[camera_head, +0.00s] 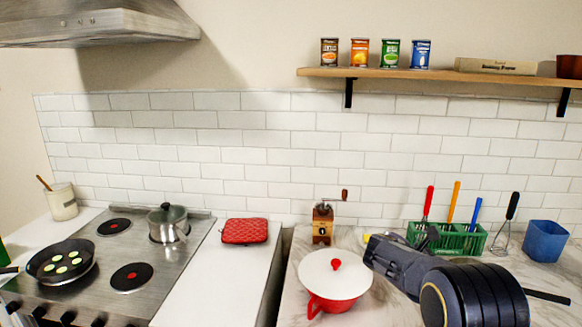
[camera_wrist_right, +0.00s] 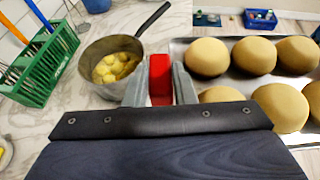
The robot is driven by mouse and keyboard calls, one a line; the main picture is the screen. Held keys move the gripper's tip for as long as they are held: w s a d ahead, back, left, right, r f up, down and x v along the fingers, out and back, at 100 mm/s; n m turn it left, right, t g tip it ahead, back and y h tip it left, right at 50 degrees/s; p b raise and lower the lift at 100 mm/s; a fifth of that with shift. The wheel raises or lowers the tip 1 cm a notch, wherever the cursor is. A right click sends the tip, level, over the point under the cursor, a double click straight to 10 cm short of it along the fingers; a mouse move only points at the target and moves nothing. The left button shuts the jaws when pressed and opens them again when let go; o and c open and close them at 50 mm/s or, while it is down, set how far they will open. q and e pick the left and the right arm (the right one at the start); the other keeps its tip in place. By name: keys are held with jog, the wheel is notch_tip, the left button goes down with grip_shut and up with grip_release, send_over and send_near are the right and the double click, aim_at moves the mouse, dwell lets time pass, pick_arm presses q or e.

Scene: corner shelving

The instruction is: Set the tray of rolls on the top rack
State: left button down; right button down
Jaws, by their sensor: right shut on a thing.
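The tray of rolls (camera_wrist_right: 182,47) is a shiny metal tray at the right of the right wrist view, with several round brown rolls (camera_wrist_right: 254,53) on it. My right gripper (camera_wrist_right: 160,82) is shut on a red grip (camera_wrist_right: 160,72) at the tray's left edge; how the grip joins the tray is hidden. In the head view my right arm (camera_head: 440,285) reaches over the right counter, its fingertips cannot be made out, and the tray does not show. No rack can be made out in either view. My left gripper is out of view.
A saucepan of yellow pieces (camera_wrist_right: 83,68) stands close to my right fingers, beside a green utensil basket (camera_wrist_right: 45,75). A white-lidded red pot (camera_head: 318,305) and a coffee grinder (camera_head: 322,225) stand on the right counter. The stove (camera_head: 120,240) holds a frying pan and a lidded pot.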

jog(key=shift+s+a+n+t, duration=0.1)
jog(key=shift+s+n+t, duration=0.1)
jog(key=shift+n+t, duration=0.3)
jog(key=shift+a+f+n+t, duration=0.25)
jog(key=shift+n+t, duration=0.15)
jog(key=shift+t, duration=0.1)
jog(key=s+a+f+n+t+y, duration=0.3)
jog(key=a+n+t+y, duration=0.1)
jog(key=a, duration=0.4)
jog(key=s+a+f+n+t+y, duration=0.3)
jog(key=a+f+n+t+y, duration=0.1)
jog(key=a+n, duration=0.4)
jog(key=shift+s+a+t+y, duration=0.35)
jog(key=shift+a+t+y, duration=0.4)
jog(key=shift+t, duration=0.35)
